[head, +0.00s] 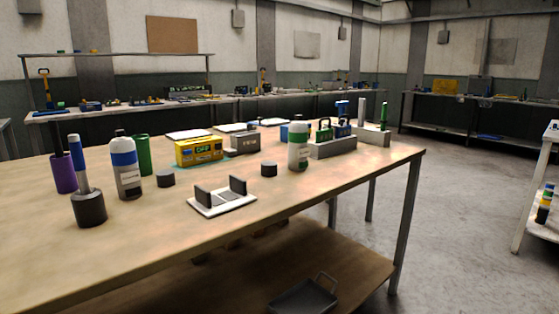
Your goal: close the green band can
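The green band can (299,146) is a pale, upright cylinder with a greenish band, standing on the wooden workbench right of centre. Whether its top is open is too small to tell. A short dark round piece (269,169), like a cap, lies on the bench just left of it and apart from it. A similar dark piece (166,179) lies farther left, beside a can with a blue band (125,172). Neither of my grippers shows in the head view.
The wooden bench (130,240) has bare room at its front. A white plate with two dark uprights (222,203) sits near its front edge. A dark pot with a blue-handled tool (90,209) stands left. A grey block holding tools (333,148) stands behind the green band can.

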